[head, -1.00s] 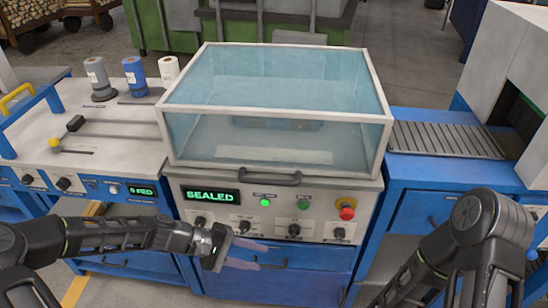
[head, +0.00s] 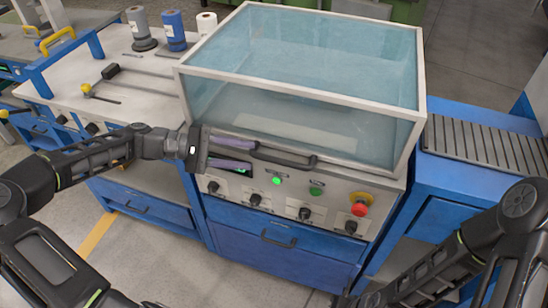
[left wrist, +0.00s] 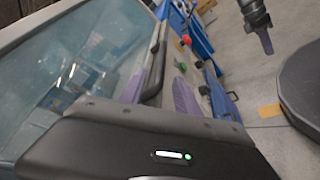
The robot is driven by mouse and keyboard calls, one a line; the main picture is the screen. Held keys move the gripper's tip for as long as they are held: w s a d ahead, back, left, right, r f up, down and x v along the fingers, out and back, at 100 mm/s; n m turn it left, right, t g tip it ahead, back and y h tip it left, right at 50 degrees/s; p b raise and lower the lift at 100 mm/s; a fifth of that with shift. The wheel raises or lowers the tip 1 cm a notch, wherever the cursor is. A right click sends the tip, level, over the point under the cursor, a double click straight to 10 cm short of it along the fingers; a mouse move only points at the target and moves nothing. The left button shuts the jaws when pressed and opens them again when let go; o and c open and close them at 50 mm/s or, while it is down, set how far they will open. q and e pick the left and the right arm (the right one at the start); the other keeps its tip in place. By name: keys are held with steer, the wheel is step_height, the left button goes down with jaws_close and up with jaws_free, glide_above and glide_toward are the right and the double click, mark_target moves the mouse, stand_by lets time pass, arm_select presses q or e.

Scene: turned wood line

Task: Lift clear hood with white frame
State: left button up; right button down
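The clear hood with white frame (head: 300,94) sits down on the sealing machine, with bluish see-through panels. It also fills the left of the left wrist view (left wrist: 70,75). Its dark bar handle (head: 285,158) runs along the lower front edge. My left gripper (head: 250,155) is open at the handle's left end, its purple fingers above and below the bar's line. In the left wrist view the handle (left wrist: 154,65) shows between the spread fingers; I cannot tell whether they touch it. My right gripper (left wrist: 262,32) shows small in the left wrist view, its opening unclear.
The machine's front panel (head: 240,190) has knobs, a green light and a red stop button (head: 361,203) below the handle. A roller conveyor (head: 480,150) lies right. A bench (head: 110,80) with film rolls stands left. Open floor lies in front.

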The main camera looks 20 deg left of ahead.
mark_target(261, 157)
arm_select(q)
steer(key=x, duration=0.8)
steer(key=shift+a, duration=0.1)
jaws_close()
steer(key=shift+p, duration=0.3)
stand_by(1.0)
